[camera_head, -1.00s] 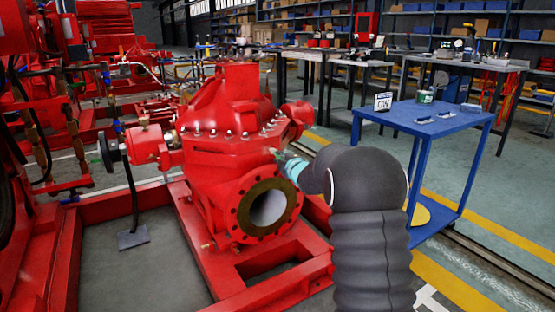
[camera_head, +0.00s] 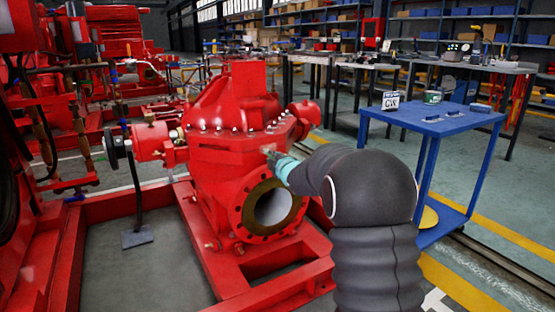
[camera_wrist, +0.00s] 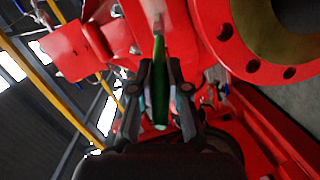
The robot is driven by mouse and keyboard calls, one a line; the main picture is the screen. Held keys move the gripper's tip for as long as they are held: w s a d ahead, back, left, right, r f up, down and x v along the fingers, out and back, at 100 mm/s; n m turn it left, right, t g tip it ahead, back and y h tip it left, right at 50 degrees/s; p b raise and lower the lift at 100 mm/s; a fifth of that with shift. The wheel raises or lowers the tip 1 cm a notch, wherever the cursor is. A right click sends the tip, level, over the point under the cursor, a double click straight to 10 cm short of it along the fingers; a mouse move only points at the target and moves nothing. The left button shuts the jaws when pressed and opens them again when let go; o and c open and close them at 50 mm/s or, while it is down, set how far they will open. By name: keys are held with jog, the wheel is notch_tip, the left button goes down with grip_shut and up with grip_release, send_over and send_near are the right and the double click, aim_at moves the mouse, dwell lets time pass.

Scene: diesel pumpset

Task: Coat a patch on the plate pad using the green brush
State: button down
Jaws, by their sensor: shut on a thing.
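The green brush (camera_wrist: 159,85) stands upright between the fingers of my gripper (camera_wrist: 160,82) in the wrist view. My gripper is shut on it. The brush's pale far end points at the red pump casing (camera_wrist: 187,22); I cannot tell whether it touches. In the head view my arm reaches to the upper right side of the red pump (camera_head: 225,155), above its round flange. A small pale patch (camera_head: 268,149), which may be the plate pad, shows there just beyond my arm's end. The gripper and brush are too small and hidden there to make out.
The open round flange (camera_head: 243,212) is just below my arm's end, and a row of bolts lies above. The red base frame (camera_head: 275,291) surrounds the pump. A blue table (camera_head: 440,126) with a green-labelled tin (camera_head: 432,97) and a sign stands at right.

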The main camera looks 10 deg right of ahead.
jog(key=shift+s+a, duration=0.25)
jog(key=shift+a, duration=0.6)
jog(key=shift+s+a, duration=0.3)
jog(key=shift+a, duration=0.6)
jog(key=shift+s+a, duration=0.25)
jog(key=shift+a, duration=0.6)
jog(key=shift+s, duration=0.1)
jog(key=shift+s+d, duration=0.3)
jog(key=shift+s, duration=0.6)
jog(key=shift+s+d, duration=0.35)
jog(key=shift+s, duration=0.6)
jog(key=shift+s+d, duration=0.3)
jog(key=shift+s, duration=0.75)
jog(key=s, duration=0.1)
jog(key=s+d, duration=0.1)
jog(key=shift+s, duration=0.3)
